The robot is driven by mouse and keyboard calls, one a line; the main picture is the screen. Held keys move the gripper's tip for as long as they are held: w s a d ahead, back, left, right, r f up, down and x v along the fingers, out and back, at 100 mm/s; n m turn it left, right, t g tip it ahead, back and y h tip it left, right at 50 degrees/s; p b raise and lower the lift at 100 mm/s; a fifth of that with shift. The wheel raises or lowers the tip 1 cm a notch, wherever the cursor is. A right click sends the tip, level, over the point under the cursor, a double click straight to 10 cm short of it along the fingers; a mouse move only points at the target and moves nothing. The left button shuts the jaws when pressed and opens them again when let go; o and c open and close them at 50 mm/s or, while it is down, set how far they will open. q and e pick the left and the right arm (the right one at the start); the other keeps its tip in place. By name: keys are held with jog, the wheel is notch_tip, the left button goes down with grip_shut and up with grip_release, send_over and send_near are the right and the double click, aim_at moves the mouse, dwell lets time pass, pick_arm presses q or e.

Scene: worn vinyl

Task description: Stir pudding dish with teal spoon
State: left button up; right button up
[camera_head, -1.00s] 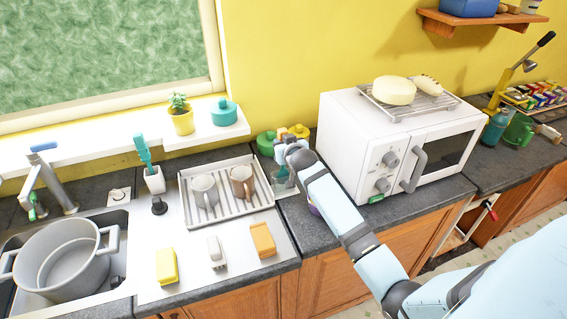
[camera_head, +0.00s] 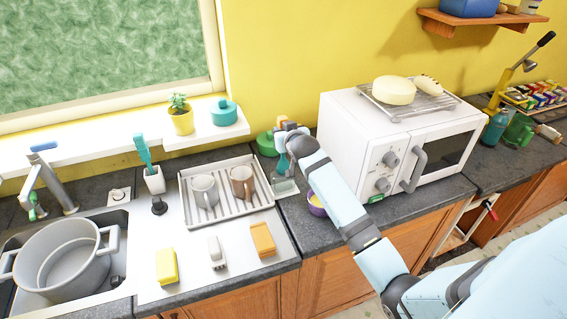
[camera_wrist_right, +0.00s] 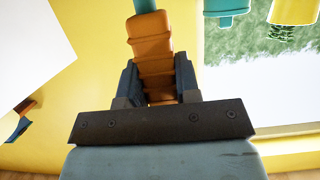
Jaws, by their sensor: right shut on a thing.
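My right gripper (camera_head: 283,135) is shut on the orange handle (camera_wrist_right: 150,55) of the teal spoon, above the counter left of the microwave. A small clear container (camera_head: 284,187) stands on the counter below the gripper. A purple dish with yellow contents (camera_head: 316,204), likely the pudding dish, stands right of it, partly behind my right forearm. My left gripper is out of view.
A white microwave (camera_head: 375,150) with a rack on top stands close right of my arm. A dish rack with two mugs (camera_head: 262,203) is to the left. A green pot (camera_head: 266,144) is behind the gripper, below the windowsill.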

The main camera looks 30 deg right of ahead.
aim_at(284, 119)
jog(key=shift+r, duration=2.5)
